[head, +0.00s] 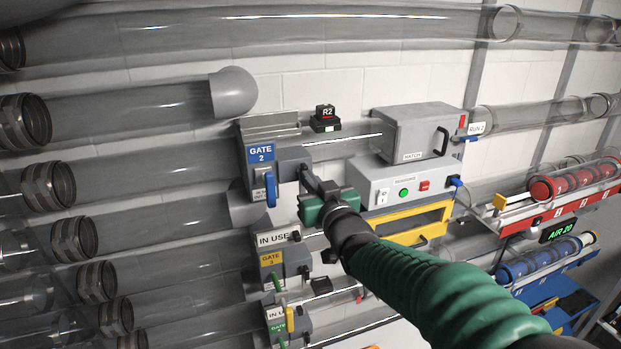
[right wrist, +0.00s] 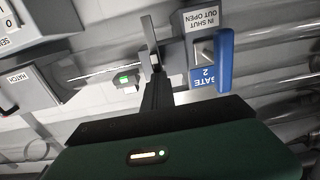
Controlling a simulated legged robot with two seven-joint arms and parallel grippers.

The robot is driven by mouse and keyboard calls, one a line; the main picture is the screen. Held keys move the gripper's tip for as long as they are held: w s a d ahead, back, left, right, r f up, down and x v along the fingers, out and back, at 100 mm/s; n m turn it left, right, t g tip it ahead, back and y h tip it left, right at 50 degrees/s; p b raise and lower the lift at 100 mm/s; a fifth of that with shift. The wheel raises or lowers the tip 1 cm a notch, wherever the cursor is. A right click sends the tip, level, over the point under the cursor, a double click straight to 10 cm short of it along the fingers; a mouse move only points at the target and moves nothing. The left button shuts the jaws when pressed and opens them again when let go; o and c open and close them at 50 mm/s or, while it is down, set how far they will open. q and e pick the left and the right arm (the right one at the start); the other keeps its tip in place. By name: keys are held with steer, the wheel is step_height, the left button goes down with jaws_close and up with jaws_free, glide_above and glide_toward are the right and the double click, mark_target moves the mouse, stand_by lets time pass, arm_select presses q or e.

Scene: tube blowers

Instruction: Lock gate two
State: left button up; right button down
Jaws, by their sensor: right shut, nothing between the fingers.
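Gate two (head: 261,153) is a grey box with a blue "GATE 2" label on the second tube run. Its blue handle (head: 270,189) hangs down at the front. In the right wrist view the picture is upside down, and the blue handle (right wrist: 225,62) stands beside the "IN SHUT OUT OPEN" label (right wrist: 201,18). My right gripper (head: 305,176) is shut and empty, just right of the gate's grey side block (head: 291,163). In the right wrist view its dark fingers (right wrist: 155,70) are apart from the blue handle; whether they touch the grey part is unclear. My left gripper is out of view.
A black "R2" unit (head: 325,118) sits above right of the gate. A grey hatch box (head: 420,130) and a control box with green and red buttons (head: 405,186) stand to the right. Clear tubes run left.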

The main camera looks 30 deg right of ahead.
steer(key=shift+r, duration=0.3)
steer(key=shift+a, duration=0.1)
steer(key=shift+f, duration=0.25)
stand_by(0.8)
